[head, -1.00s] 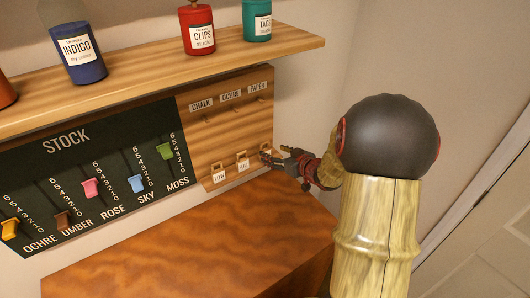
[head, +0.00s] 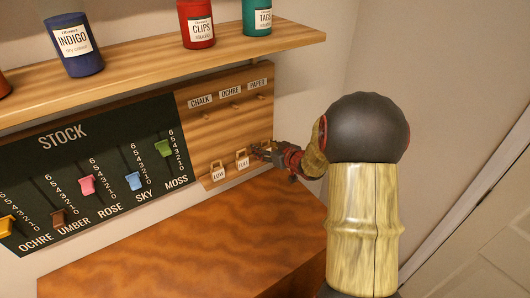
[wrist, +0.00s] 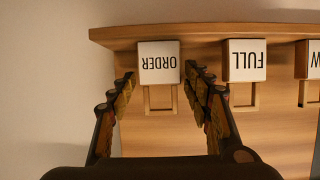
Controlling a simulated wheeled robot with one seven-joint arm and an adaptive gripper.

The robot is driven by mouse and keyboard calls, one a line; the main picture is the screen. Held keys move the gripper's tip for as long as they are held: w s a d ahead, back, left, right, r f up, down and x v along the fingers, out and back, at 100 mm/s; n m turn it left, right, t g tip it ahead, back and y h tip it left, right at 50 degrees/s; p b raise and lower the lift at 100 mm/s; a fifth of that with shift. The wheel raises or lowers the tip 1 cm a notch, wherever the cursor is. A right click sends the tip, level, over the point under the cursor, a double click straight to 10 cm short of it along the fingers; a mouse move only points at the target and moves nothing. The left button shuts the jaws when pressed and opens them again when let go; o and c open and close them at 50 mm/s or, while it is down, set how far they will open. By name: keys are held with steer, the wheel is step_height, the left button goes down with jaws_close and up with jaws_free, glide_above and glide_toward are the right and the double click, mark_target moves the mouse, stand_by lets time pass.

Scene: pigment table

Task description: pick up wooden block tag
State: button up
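Three tags with white faces and wooden loop handles are on the lower part of the wooden board. In the wrist view they appear upside down: the ORDER tag (wrist: 159,63), the FULL tag (wrist: 245,62) and part of the LOW tag (wrist: 315,60). My gripper (wrist: 161,74) is open, with one finger on each side of the ORDER tag. I cannot tell whether either finger touches it. In the head view my gripper (head: 264,152) is at the board's right end and hides the ORDER tag. The FULL tag (head: 242,161) and LOW tag (head: 218,173) show left of it.
The board (head: 213,138) has pegs under CHALK, OCHRE and PAPER labels. A dark STOCK board (head: 90,160) with coloured sliders is to its left. A shelf (head: 150,85) with jars runs above. A bare wooden top (head: 190,245) lies below.

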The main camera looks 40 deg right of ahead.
steer(key=c, duration=0.8)
steer(key=shift+o, duration=0.2)
steer(key=shift+r, duration=0.15)
steer(key=shift+r, duration=0.25)
steer(key=r, duration=0.1)
steer(key=r+p, duration=0.1)
steer(key=r, duration=0.1)
steer(key=shift+s+a+r, duration=0.1)
steer(key=shift+s+r, duration=0.1)
steer(key=shift+s, duration=0.05)
steer(key=s+a+r+p, duration=0.4)
steer(key=s+r, duration=0.5)
steer(key=s, duration=0.3)
steer(key=shift+s+a+p, duration=0.25)
steer(key=shift+a+p, duration=0.05)
steer(key=shift+a, duration=0.3)
